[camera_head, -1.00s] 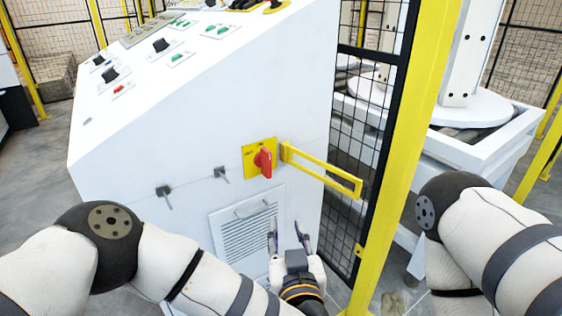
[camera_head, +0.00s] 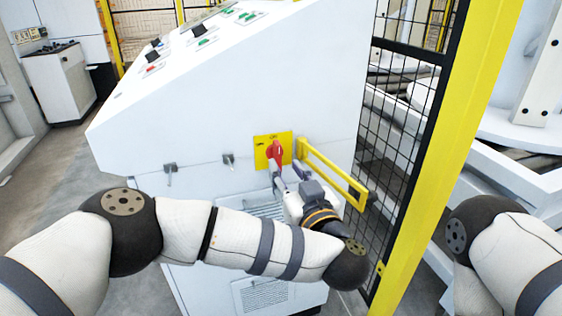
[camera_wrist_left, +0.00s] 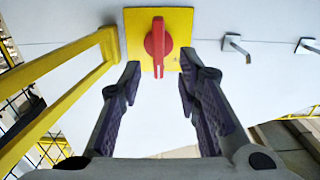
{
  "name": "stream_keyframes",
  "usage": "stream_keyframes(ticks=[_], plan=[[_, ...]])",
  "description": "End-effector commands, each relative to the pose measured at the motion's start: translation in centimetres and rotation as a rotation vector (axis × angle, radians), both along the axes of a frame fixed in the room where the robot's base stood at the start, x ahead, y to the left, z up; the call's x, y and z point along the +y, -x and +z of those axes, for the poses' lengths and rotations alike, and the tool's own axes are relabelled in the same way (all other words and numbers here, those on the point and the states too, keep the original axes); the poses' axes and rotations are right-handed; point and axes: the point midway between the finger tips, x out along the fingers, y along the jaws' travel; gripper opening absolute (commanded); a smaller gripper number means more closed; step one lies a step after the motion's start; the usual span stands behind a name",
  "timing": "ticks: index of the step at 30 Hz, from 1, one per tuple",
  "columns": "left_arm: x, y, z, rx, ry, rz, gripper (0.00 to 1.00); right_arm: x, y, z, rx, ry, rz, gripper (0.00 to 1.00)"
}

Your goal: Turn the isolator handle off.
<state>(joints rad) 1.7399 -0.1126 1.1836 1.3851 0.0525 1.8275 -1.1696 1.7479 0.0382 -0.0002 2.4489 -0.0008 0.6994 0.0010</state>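The red isolator handle (camera_head: 275,152) sits on a yellow plate (camera_head: 262,139) on the white cabinet's side. In the left wrist view the handle (camera_wrist_left: 158,44) stands upright on its yellow plate (camera_wrist_left: 181,19). My left gripper (camera_head: 287,178) is open and empty, just below the handle in the head view. In the left wrist view its two fingers (camera_wrist_left: 158,75) are spread, with their tips on either side of the handle's lower end. I cannot tell whether they touch it. My right gripper is out of view; only part of the right arm shows.
A yellow bar bracket (camera_head: 335,177) projects beside the plate, close to my left gripper. Two small latches (camera_head: 229,160) are on the cabinet (camera_head: 215,120) to the left. A yellow post (camera_head: 447,160) and black mesh fence (camera_head: 400,130) stand to the right.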

Motion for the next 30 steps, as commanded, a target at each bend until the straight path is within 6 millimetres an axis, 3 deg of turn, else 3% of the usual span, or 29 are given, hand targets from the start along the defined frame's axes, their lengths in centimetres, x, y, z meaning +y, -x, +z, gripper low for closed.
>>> stream_keyframes(ticks=[6, 17, 21, 30], plan=[[1.3, -3.9, -0.2, 0.002, 0.002, 0.000, 0.31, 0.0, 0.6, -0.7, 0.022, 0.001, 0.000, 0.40], [1.5, -4.8, 0.1, -0.001, 0.001, -0.003, 0.31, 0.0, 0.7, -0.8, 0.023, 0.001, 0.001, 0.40], [1.5, -4.7, 0.1, -0.001, 0.001, -0.003, 0.00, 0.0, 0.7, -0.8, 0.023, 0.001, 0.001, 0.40], [1.5, -4.7, 0.2, -0.005, 0.009, -0.003, 0.00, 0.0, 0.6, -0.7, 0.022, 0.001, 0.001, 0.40]])
